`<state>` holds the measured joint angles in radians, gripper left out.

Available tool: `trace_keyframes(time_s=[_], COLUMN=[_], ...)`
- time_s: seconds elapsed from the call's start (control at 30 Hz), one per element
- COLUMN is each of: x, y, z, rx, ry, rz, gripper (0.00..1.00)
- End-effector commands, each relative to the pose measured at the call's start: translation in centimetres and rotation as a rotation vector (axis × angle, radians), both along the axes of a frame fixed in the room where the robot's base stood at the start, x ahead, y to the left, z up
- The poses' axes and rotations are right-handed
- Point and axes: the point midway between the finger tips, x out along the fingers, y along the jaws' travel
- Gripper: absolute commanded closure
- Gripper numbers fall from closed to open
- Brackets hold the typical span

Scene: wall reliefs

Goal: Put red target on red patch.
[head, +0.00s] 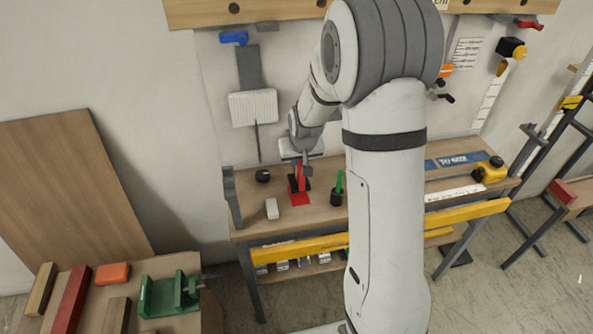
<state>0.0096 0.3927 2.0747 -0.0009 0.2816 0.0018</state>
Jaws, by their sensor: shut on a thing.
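The red patch (299,200) is a flat red area on the wooden workbench, left of the middle of the head view. The red target (301,175) is a small upright red thing at the patch's back edge in the picture. My gripper (302,168) points down over it and is shut on it. The fingers are small and partly dark here. I cannot tell whether the target's underside touches the patch or hangs just above it.
On the workbench (256,216), a white block (272,208) and a dark round thing (263,176) lie left of the patch. A dark cup with a green item (338,188) stands close on the right. My arm hides the bench's middle. A green vise (168,295) is at lower left.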

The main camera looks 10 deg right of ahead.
Motion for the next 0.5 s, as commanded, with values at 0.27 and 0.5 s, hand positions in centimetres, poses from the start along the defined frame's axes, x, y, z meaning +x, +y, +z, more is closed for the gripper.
trace_keyframes(time_s=[0.27,0.5], x=[-0.1,0.0], y=[0.3,0.3], z=[-3.5,-3.9], rx=[0.000,0.000], ry=[0.002,-0.002], rz=[0.005,0.007], gripper=[1.00,1.00])
